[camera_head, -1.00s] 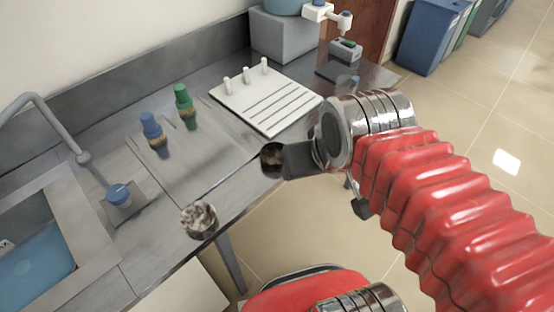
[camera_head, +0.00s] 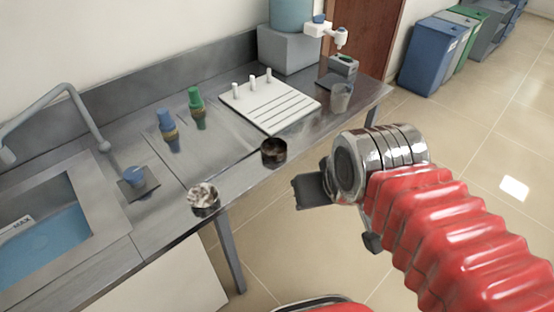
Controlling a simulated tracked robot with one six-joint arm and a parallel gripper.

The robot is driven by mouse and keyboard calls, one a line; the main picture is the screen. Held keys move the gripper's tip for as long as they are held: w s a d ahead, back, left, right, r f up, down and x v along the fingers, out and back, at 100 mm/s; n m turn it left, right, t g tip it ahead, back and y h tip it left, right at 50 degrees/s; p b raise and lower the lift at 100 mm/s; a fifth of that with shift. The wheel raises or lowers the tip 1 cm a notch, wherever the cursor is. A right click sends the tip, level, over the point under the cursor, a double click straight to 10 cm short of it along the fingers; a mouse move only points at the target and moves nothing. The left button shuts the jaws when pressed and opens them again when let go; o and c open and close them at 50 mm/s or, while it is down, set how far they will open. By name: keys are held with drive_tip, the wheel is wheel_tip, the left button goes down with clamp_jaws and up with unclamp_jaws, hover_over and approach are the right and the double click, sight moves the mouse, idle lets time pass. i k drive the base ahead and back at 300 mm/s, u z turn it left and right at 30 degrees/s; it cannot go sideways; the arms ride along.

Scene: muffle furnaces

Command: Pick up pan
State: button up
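Two small round metal pans stand on the grey bench. One pan (camera_head: 274,152) has dark contents and stands near the bench's front edge, just in front of the white board. The other pan (camera_head: 204,200) holds pale grey lumpy material and stands further left, also by the front edge. I cannot tell which one the task names. My gripper (camera_head: 312,190) is to the right of and below the dark pan in the picture, clear of it, with floor behind it. It shows as a dark block at my wrist. Whether its fingers are open or shut cannot be made out.
A white board with pegs (camera_head: 270,103) lies behind the dark pan. A blue-capped bottle (camera_head: 168,125) and a green-capped bottle (camera_head: 197,105) stand further back. A clear beaker (camera_head: 341,97) stands at the right end. A sink (camera_head: 95,250) is at left.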

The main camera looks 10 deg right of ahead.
sight(274, 149)
drive_tip(key=u, duration=1.1)
drive_tip(key=i, duration=0.45)
drive_tip(key=z, duration=0.15)
